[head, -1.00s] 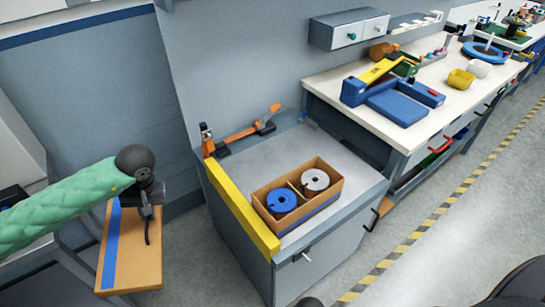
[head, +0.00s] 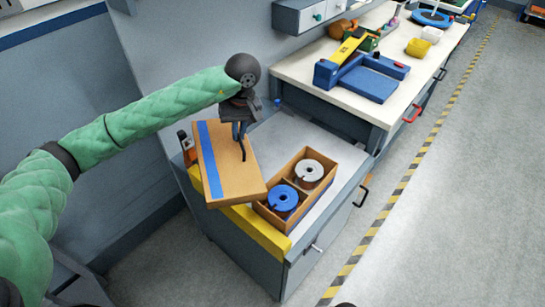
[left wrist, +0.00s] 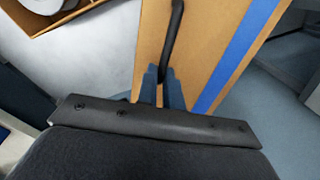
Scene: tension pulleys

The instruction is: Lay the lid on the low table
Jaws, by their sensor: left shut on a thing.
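The lid (head: 228,168) is a flat tan board with a blue stripe and a thin black handle. My left gripper (head: 240,122) is shut on the handle and holds the lid tilted in the picture, over the left part of the grey low cabinet (head: 318,218) with a yellow edge. In the left wrist view the gripper fingers (left wrist: 162,82) close on the handle, and the lid (left wrist: 205,40) shows behind them. I cannot make out a separate low table. My right gripper is not in view.
An open box (head: 322,184) with a blue spool (head: 283,197) and a white spool (head: 309,171) stands on the cabinet, close to the lid's right corner. A white workbench (head: 345,95) with a blue and yellow device (head: 345,60) stands behind. The floor at right is clear.

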